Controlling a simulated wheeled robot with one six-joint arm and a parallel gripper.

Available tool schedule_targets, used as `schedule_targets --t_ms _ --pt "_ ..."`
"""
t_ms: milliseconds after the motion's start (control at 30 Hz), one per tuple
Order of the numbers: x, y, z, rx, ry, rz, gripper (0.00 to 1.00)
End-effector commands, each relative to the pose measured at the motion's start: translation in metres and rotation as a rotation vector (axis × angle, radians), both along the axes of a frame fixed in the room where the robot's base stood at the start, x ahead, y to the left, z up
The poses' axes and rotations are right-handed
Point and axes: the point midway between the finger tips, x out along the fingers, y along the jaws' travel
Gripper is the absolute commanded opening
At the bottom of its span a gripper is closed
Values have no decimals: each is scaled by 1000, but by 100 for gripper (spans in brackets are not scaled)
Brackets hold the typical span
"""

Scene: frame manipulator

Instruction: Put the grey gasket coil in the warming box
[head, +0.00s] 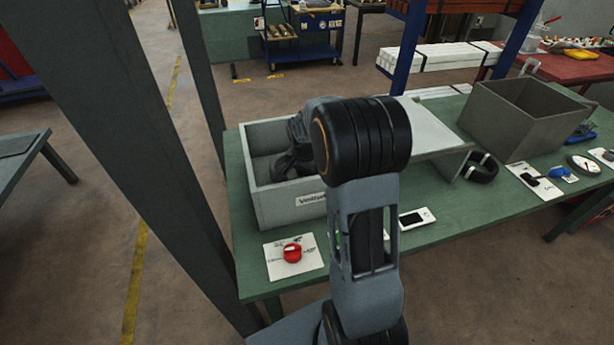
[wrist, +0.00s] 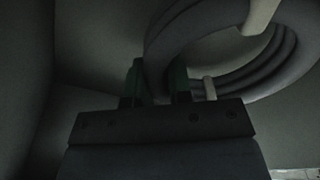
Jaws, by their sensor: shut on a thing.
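The grey coil (wrist: 215,35) shows close up in the wrist view, several loops held by pale ties. My gripper (wrist: 157,82) is shut on the coil's left edge, one finger on each side. In the head view, my gripper is down in the labelled light grey box (head: 287,208) at the left of the green table. My arm hides part of the box, and the coil cannot be made out there. Dark walls surround the coil in the wrist view. I cannot tell whether the coil touches the box floor.
A pale slanted panel (head: 432,132) stands right of the box, partly behind my arm. A black ring (head: 482,168) and an open grey-brown box (head: 522,118) are farther right. A red round item (head: 292,252) on a white card lies in front. A grey post (head: 150,150) rises at left.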

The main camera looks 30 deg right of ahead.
Motion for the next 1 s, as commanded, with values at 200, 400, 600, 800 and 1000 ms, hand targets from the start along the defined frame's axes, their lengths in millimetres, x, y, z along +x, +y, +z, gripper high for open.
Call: schedule_targets --t_ms 200,400,600,800,1000 --pt "0 0 -15 0 -1 -1 0" --pt "0 0 -15 0 -2 -1 0" --pt "0 0 -17 0 -1 -1 24" --pt "0 0 -17 0 -1 -1 43" --pt "0 0 -17 0 -1 -1 45"
